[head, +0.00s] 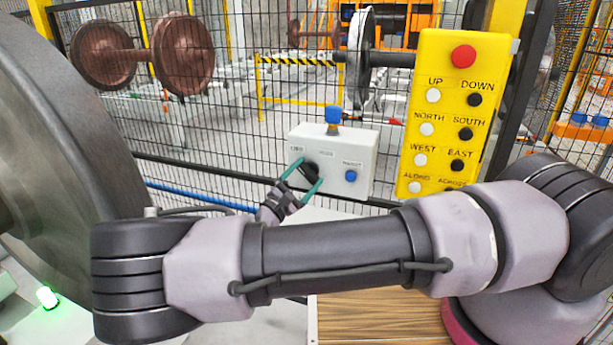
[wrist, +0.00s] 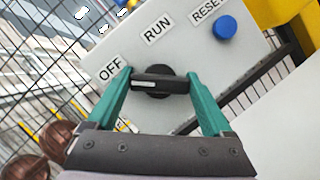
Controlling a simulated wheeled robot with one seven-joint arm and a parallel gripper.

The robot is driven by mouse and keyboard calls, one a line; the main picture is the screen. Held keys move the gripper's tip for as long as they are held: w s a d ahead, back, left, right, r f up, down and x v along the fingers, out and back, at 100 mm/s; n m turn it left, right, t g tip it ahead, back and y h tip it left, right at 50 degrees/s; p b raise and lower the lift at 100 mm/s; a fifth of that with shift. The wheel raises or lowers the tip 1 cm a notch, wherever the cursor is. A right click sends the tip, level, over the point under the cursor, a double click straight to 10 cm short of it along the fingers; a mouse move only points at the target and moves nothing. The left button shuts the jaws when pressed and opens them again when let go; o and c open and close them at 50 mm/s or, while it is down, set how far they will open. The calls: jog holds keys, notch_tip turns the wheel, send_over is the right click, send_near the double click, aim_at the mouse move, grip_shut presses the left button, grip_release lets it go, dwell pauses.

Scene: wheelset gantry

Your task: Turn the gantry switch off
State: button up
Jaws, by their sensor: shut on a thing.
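The gantry switch is a black rotary knob (wrist: 165,88) on a white control box (wrist: 222,72). The box (head: 358,145) hangs at the fence in the middle of the head view. OFF and RUN labels sit above the knob in the wrist view. The knob's bar lies level there, its white mark on the left half, the side of the OFF label. My gripper (wrist: 161,80) has its teal fingers at both ends of the bar and is shut on it. In the head view my gripper (head: 304,176) partly hides the knob.
A blue RESET button (wrist: 224,27) is right of the knob. A blue lamp (head: 333,115) tops the box. A yellow button panel (head: 442,130) with a red stop button hangs close to the right. A large grey wheel (head: 50,130) stands left; wire fence lies behind.

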jog(key=shift+f, duration=0.1)
jog(key=o, duration=1.1)
jog(key=shift+o, duration=0.2)
jog(key=shift+s+a, duration=0.1)
jog(key=v, duration=1)
jog(key=shift+s+a, duration=0.2)
jog(key=shift+s, duration=0.05)
